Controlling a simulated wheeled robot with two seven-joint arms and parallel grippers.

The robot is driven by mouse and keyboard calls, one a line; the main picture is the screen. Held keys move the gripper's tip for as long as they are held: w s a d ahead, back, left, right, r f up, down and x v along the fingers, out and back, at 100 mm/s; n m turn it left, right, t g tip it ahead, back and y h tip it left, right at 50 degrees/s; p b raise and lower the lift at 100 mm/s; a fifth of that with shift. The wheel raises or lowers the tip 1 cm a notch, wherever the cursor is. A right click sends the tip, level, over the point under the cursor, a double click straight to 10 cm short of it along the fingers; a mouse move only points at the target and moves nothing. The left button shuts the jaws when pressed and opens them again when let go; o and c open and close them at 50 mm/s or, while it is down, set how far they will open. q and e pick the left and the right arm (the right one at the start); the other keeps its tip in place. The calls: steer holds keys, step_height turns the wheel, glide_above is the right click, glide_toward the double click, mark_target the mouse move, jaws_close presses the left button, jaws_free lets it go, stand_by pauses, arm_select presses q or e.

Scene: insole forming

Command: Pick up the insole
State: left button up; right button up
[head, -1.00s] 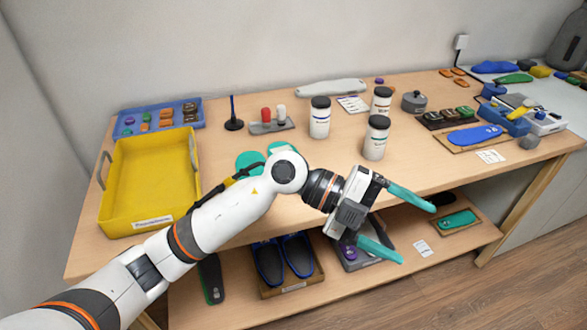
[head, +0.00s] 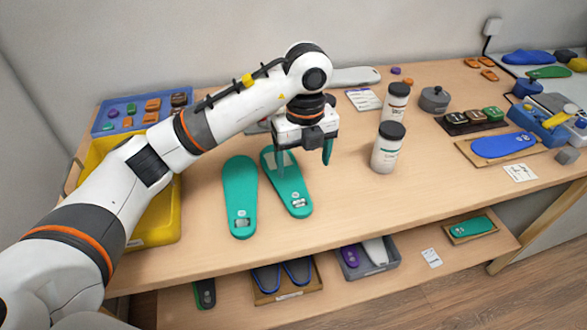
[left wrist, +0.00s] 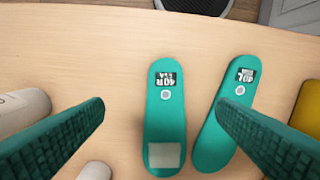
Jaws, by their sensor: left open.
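Two teal insoles lie flat on the table. In the head view one is on the left (head: 240,200) and the other on the right (head: 296,203). In the left wrist view the insole marked 40R (left wrist: 165,125) lies between the open fingers, with a pale square patch near its lower end. The insole marked 40L (left wrist: 237,95) is beside it, partly hidden by the right-hand finger. My left gripper (head: 304,163) is open and empty, pointing down over the far end of the right insole. Its fingers (left wrist: 161,108) appear above the table. My right gripper is not in view.
A yellow tray (head: 165,225) stands left of the insoles, partly behind my arm. White jars with dark lids (head: 387,150) stand to the right. A blue insole (head: 503,145) lies on a board farther right. The table front beside the insoles is clear.

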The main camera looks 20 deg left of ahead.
arm_select(q)
glide_above(299, 202)
steer(key=f, duration=0.5)
steer(key=shift+d+f, duration=0.1)
steer(key=shift+d, duration=0.15)
steer(key=shift+f, duration=0.25)
steer(key=f, duration=0.1)
steer(key=f+p, duration=0.1)
steer(key=f, duration=0.2)
steer(key=shift+a+f, duration=0.1)
steer(key=shift+a, duration=0.15)
steer(key=shift+f, duration=0.55)
steer(key=c, duration=1.1)
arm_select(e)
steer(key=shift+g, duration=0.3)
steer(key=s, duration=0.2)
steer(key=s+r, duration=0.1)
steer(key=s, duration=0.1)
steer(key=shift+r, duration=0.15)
